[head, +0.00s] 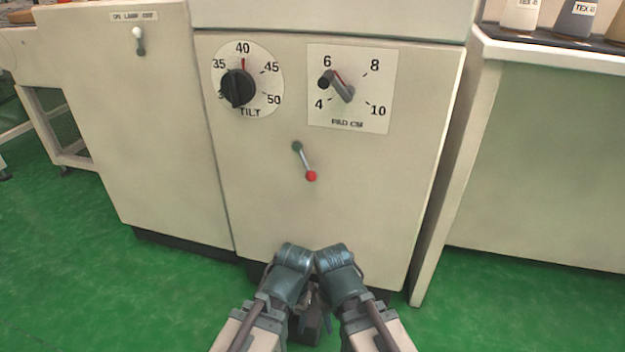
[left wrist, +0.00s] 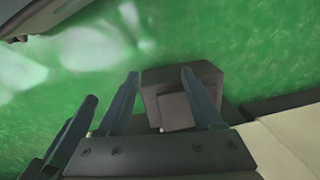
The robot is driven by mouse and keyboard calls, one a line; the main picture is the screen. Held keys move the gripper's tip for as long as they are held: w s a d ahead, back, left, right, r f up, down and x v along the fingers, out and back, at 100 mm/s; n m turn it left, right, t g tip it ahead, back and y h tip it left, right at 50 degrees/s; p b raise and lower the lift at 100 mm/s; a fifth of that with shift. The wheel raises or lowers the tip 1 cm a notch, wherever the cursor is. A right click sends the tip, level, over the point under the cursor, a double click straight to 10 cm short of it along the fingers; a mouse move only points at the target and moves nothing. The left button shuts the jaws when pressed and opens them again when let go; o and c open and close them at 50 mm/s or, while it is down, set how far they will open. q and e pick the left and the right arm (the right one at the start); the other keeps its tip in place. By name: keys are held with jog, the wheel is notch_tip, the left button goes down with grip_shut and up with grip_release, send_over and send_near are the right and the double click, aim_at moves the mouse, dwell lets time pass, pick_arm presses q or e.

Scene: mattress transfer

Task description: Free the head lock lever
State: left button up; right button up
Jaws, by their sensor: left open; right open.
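The lock lever (head: 304,162) is a short metal rod on the front of the cream cabinet, with a dark green pivot at its upper end and a red ball at its lower right end. It hangs tilted, below and between the two dials. My left gripper (left wrist: 159,73) is open, with nothing between its fingers, and points down over the floor in the left wrist view. My right gripper (head: 322,300) is open beside it, mostly hidden by its own wrist in the head view. Both are low in front of the cabinet, below the lever and apart from it.
A black TILT knob (head: 238,88) and a grey crank on the PAD dial (head: 377,95) sit above the lever. A small white-tipped lamp switch (head: 139,40) is at upper left. A side bench (head: 550,150) with bottles stands right. The cabinet front around the lever is clear.

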pick_arm(q)
jog(key=shift+h, duration=0.7)
jog(key=r+p, duration=0.2)
jog(key=w+r+p, duration=0.1)
jog(key=r+p, duration=0.1)
jog(key=w+r+p, duration=0.1)
jog(key=r+p, duration=0.1)
jog(key=shift+w+a+r+p, duration=0.1)
jog(key=shift+a+r+p, duration=0.1)
jog(key=shift+r+p, duration=0.2)
jog(key=c, duration=0.9)
jog(key=w+r+p, duration=0.1)
jog(key=r+p, duration=0.1)
jog(key=r, duration=0.1)
jog(key=w+r+h+p, duration=0.1)
jog(key=r+p, duration=0.2)
jog(key=w+a+r+t+h+p, duration=0.1)
jog(key=r+p, duration=0.2)
jog(key=shift+w, duration=0.3)
grip_shut()
jog(key=w+a+r+t+h+p, duration=0.2)
jog(key=w+a+r+p, duration=0.1)
jog(key=r+p, duration=0.6)
jog(key=w+a+r+n+t+h+p, duration=0.1)
jog(key=w+r+p, duration=0.5)
jog(key=r, duration=0.7)
jog(key=shift+a+t+h+p, duration=0.4)
jog(key=shift+a+h+p, duration=0.3)
jog(key=shift+a+p, duration=0.65)
jog(key=shift+f, duration=0.1)
